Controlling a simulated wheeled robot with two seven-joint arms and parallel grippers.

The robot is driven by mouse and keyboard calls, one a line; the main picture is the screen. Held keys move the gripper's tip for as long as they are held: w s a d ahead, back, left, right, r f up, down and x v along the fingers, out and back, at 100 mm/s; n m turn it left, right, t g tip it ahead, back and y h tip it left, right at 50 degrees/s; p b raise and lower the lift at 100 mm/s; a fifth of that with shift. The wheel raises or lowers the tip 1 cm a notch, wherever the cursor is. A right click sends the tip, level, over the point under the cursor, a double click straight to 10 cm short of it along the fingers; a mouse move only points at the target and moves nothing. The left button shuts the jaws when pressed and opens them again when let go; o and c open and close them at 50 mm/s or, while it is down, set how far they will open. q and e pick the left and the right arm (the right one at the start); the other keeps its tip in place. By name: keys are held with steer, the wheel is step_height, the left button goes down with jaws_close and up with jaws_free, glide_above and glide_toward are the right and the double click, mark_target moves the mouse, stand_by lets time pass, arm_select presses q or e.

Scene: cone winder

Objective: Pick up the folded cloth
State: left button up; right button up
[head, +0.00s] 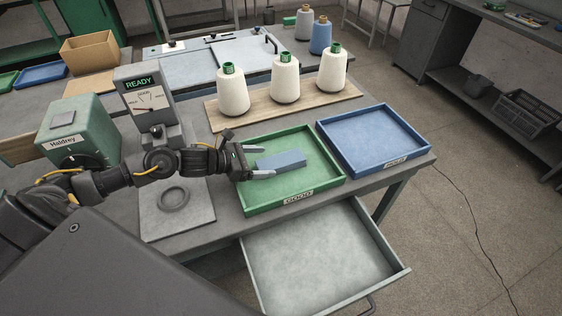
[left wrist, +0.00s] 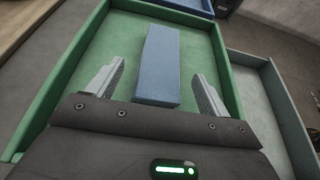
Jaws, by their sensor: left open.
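The folded cloth (head: 280,161) is a flat blue rectangle lying in the green tray (head: 332,165). It also shows in the left wrist view (left wrist: 162,62), long side pointing away from me. My left gripper (head: 259,162) is open at the near end of the cloth in the head view. In the left wrist view its two fingers (left wrist: 155,90) stand apart, one on each side of the cloth's near end, with gaps between them and the cloth. My right gripper is not in either view.
A blue tray (head: 416,128) stands right of the green one. An open, empty drawer (head: 318,258) juts out below the table edge. Behind the trays, three white cones (head: 285,80) stand on a wooden board. A gauge box reading READY (head: 146,100) stands behind my left arm.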

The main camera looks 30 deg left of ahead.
mark_target(274, 161)
arm_select(q)
steer(key=p+x, duration=0.2)
steer(key=x, duration=0.2)
steer(key=shift+w+d+f, duration=0.1)
steer(key=shift+w+f, duration=0.05)
steer(key=shift+w, duration=0.05)
steer(key=shift+w+d+f, duration=0.1)
steer(key=shift+d+f, duration=0.05)
steer(key=shift+d, duration=0.05)
steer(key=shift+c, duration=0.3)
steer(key=c, duration=1)
